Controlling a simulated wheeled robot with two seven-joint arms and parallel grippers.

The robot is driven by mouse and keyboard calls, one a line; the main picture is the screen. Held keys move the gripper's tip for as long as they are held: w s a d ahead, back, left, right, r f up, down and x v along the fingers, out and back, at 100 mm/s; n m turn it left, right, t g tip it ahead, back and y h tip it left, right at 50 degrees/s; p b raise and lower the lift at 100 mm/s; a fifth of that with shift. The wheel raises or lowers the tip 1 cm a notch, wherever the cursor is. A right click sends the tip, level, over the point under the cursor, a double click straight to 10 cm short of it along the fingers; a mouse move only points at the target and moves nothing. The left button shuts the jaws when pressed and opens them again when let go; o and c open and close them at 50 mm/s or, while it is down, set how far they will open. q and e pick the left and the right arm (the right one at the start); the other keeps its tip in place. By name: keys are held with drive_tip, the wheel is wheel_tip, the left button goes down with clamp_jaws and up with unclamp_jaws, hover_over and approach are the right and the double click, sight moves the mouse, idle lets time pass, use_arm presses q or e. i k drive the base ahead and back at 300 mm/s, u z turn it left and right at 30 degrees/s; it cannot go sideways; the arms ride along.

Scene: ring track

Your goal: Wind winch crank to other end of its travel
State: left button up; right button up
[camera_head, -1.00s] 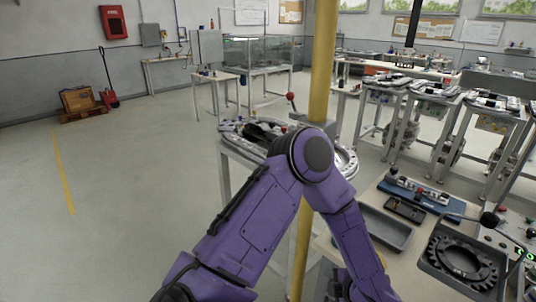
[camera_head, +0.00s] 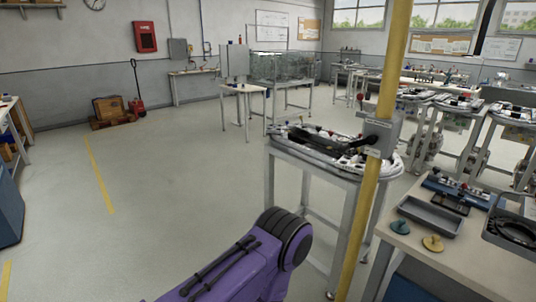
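I cannot clearly pick out a winch crank. A grey box (camera_head: 381,133) with pale labels is on the yellow post (camera_head: 366,215), in front of the ring-track table (camera_head: 316,160). A dark, lever-like part (camera_head: 335,143) lies across the ring track beside the box; I cannot tell whether it is the crank. One of my purple arms rises from the bottom edge, its rounded joint left of the post and below the table. Neither gripper is in view.
A workbench (camera_head: 460,256) at the right holds a grey tray (camera_head: 430,216), a teal disc (camera_head: 400,227), a yellow disc (camera_head: 432,243) and a dark ring part at the edge. More tables stand behind it. Open floor (camera_head: 170,190) lies to the left.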

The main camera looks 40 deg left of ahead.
sight(371, 140)
drive_tip(key=z, duration=0.4)
drive_tip(key=k, duration=0.25)
drive_tip(key=u, duration=1.85)
drive_tip(key=i, duration=1.8)
drive_tip(key=z, duration=1.05)
drive_tip(key=i, duration=0.55)
drive_tip(key=z, duration=0.55)
